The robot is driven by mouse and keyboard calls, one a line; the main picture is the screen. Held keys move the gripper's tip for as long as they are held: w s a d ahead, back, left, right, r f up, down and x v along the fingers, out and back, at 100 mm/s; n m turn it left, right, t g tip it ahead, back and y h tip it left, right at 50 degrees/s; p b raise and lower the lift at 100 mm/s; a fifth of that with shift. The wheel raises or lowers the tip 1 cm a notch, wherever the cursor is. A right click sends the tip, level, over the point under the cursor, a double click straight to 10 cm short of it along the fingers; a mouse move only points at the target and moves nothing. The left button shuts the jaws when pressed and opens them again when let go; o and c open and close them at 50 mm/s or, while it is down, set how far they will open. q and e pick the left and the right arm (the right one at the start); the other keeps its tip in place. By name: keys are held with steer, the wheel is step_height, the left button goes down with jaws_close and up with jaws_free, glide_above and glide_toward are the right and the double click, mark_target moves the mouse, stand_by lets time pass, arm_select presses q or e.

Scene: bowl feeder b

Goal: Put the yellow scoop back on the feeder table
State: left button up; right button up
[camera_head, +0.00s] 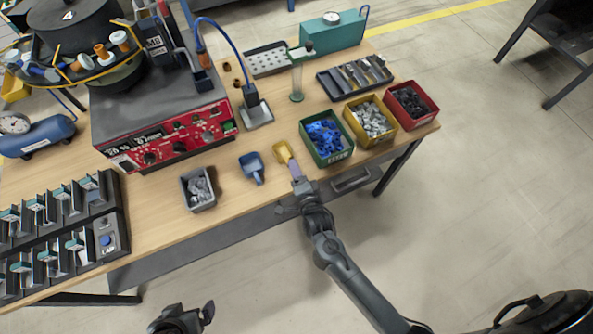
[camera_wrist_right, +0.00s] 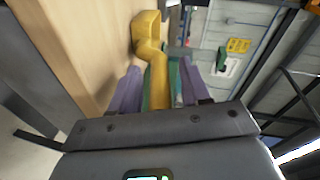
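The yellow scoop (camera_head: 283,151) is at the front of the feeder table (camera_head: 232,205), between the blue scoop and the green bin. Its handle points toward the table's front edge. My right gripper (camera_head: 297,184) is at that edge, around the handle. In the right wrist view, the scoop (camera_wrist_right: 151,30) has its handle between the two purple fingers (camera_wrist_right: 160,88). Gaps show on both sides of the handle, so the fingers look open. I cannot tell whether the scoop touches the tabletop. My left gripper (camera_head: 185,318) is low in the head view, away from the table; its fingers are unclear.
The blue scoop (camera_head: 252,167) and a grey bin (camera_head: 197,190) lie to the left. Green (camera_head: 328,138), yellow (camera_head: 370,121) and red (camera_head: 411,105) bins of parts stand to the right. The red-fronted feeder (camera_head: 168,140) is behind. Bare tabletop shows near the front edge.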

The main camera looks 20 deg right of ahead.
steer(key=shift+r, duration=0.1)
steer(key=shift+s+a+r, duration=0.1)
steer(key=shift+s+r, duration=0.1)
steer(key=shift+s, duration=0.35)
steer(key=s+d+r+n+g, duration=0.1)
steer(key=s+r+n+g, duration=0.1)
steer(key=s+n+g, duration=0.2)
steer(key=s+d+r+n+g+y+p, duration=0.1)
steer(key=s+n+g, duration=0.3)
steer(key=s+n, duration=0.4)
steer(key=s+d+r+n+g+y, duration=0.1)
steer(key=s+d+r+n+g, duration=0.1)
steer(key=s+r+n+g, duration=0.2)
steer(key=s+n, duration=0.3)
steer(key=s, duration=0.5)
steer(key=shift+d+p, duration=0.15)
steer(key=shift+p, duration=0.15)
